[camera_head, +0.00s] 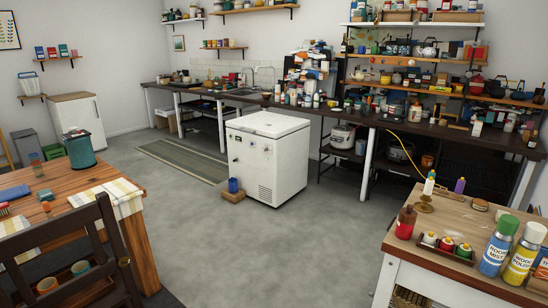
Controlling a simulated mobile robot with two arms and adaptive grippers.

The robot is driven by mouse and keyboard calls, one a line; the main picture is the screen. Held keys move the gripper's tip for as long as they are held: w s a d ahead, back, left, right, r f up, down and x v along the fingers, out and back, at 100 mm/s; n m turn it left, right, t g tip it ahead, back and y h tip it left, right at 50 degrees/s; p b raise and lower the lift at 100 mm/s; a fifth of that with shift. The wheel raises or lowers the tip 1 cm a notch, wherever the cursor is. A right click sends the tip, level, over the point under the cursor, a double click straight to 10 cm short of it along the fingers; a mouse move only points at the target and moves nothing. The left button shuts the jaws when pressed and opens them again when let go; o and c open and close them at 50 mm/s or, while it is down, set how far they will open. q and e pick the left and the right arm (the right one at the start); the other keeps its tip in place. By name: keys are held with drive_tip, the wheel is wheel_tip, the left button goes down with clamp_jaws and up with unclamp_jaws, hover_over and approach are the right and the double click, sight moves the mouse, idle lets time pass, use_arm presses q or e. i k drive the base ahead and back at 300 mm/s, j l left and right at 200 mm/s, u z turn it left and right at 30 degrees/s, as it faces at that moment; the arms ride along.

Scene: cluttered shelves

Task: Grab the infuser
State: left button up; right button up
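I cannot make out an infuser for certain in the head view. Many small items crowd the long dark counter (215,93) and the shelves above it, too small to tell apart. White teapots or kettles (428,49) stand on an upper shelf at the back right. Neither of my grippers is in view.
A white chest appliance (268,160) stands mid-floor with a blue cup (233,186) by its left side. A wooden table (135,232) and dark chair (70,240) are at the left. A worktop (405,250) with spray cans (497,245) is front right. The grey floor (290,245) between is clear.

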sight(348, 111)
drive_tip(key=i, duration=0.95)
drive_tip(key=i+j+z, duration=0.1)
drive_tip(key=i, duration=0.85)
drive_tip(key=i+j, duration=0.2)
drive_tip(key=i, duration=0.75)
drive_tip(key=i+l+z, duration=0.2)
drive_tip(key=i+z, duration=0.2)
drive_tip(key=i, duration=0.35)
drive_tip(key=i+z, duration=0.4)
drive_tip(key=i, duration=0.3)
drive_tip(key=i+j+z, duration=0.4)
drive_tip(key=i, duration=0.35)
drive_tip(key=l, duration=0.1)
